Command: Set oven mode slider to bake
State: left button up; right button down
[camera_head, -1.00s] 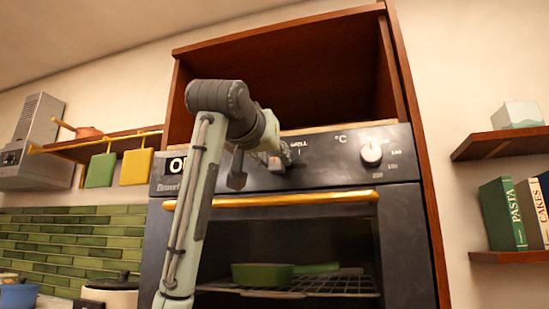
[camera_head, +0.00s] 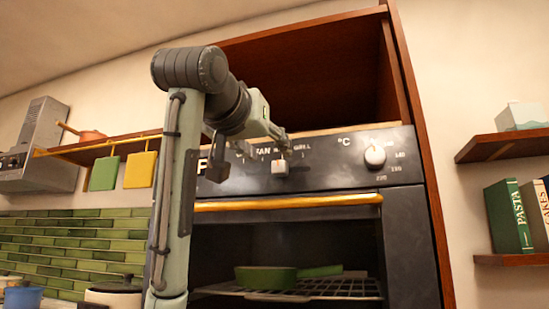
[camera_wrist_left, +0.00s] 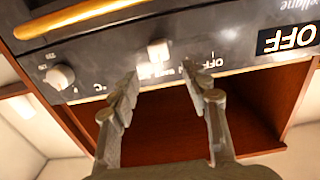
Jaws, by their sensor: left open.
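The oven mode slider is a small pale square knob (camera_head: 279,165) on the dark control panel (camera_head: 330,165), under printed mode labels that read partly FAN and GRILL. My left gripper (camera_head: 276,142) is open just above the slider in the head view, and partly covers the labels. In the left wrist view, which is upside down, the slider knob (camera_wrist_left: 158,50) lies between and just beyond the two open fingertips (camera_wrist_left: 160,72). No contact is visible. My left arm covers the left part of the panel in the head view. My right gripper is not in view.
A round temperature dial (camera_head: 375,156) stands right of the slider. A gold handle bar (camera_head: 290,201) runs below the panel. Above is an open wooden cabinet (camera_head: 310,75). A green pan (camera_head: 270,276) sits on the oven rack. An OFF display (camera_wrist_left: 287,37) shows in the wrist view.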

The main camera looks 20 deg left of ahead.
pick_arm(q)
jog(key=shift+s+a, duration=0.1)
jog(key=shift+s, duration=2.55)
